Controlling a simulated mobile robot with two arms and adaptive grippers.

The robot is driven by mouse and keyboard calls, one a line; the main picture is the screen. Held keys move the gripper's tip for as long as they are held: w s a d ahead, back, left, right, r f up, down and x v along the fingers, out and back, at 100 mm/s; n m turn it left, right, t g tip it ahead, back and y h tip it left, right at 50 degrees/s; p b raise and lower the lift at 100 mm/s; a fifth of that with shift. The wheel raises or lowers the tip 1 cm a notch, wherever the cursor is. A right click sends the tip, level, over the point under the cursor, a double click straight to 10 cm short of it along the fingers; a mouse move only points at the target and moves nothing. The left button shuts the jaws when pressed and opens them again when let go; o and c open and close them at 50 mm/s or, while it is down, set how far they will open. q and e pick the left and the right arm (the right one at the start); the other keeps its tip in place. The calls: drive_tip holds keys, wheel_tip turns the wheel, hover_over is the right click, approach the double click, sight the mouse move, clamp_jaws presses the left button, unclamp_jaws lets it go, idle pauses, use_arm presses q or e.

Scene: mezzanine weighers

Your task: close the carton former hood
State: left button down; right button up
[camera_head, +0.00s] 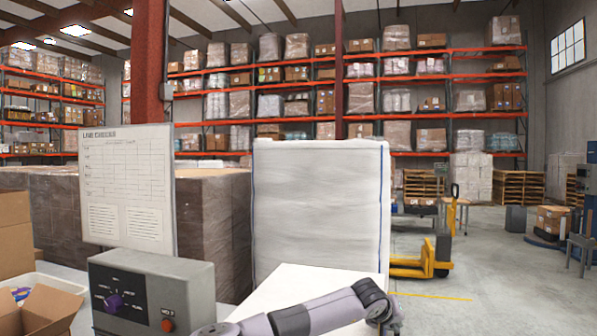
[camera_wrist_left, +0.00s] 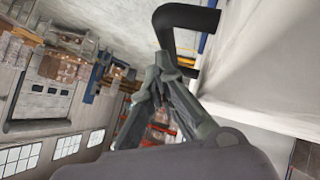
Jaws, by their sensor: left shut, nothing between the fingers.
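A white panel, which I take to be the carton former hood (camera_head: 290,290), slopes up at the bottom middle of the head view. Its angle is hard to judge because its lower part is cut off and hidden by my left arm. In the left wrist view a broad white surface (camera_wrist_left: 262,75) fills the right side, with a black bent handle (camera_wrist_left: 190,18) at its edge. My left gripper (camera_wrist_left: 164,62) is shut and empty, its fingertips close to the handle; I cannot tell whether they touch. In the head view this gripper (camera_head: 388,318) is at the panel's right side, partly cut off.
A grey control box (camera_head: 150,290) with a purple knob and red button stands left, below a white chart board (camera_head: 127,190). A tall white wrapped block (camera_head: 320,205) stands behind the panel. A yellow pallet truck (camera_head: 425,262) is right of it. An open carton (camera_head: 40,308) lies far left.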

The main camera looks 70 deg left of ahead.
use_arm(q)
drive_tip(key=s+d+r+b, duration=0.1)
drive_tip(key=s+d+r, duration=0.1)
drive_tip(key=r, duration=0.3)
drive_tip(key=s+d+r+b, duration=0.1)
drive_tip(key=s+d+r, duration=0.1)
drive_tip(key=s+r, duration=0.2)
drive_tip(key=shift+r, duration=0.95)
drive_tip(key=shift+d, duration=0.1)
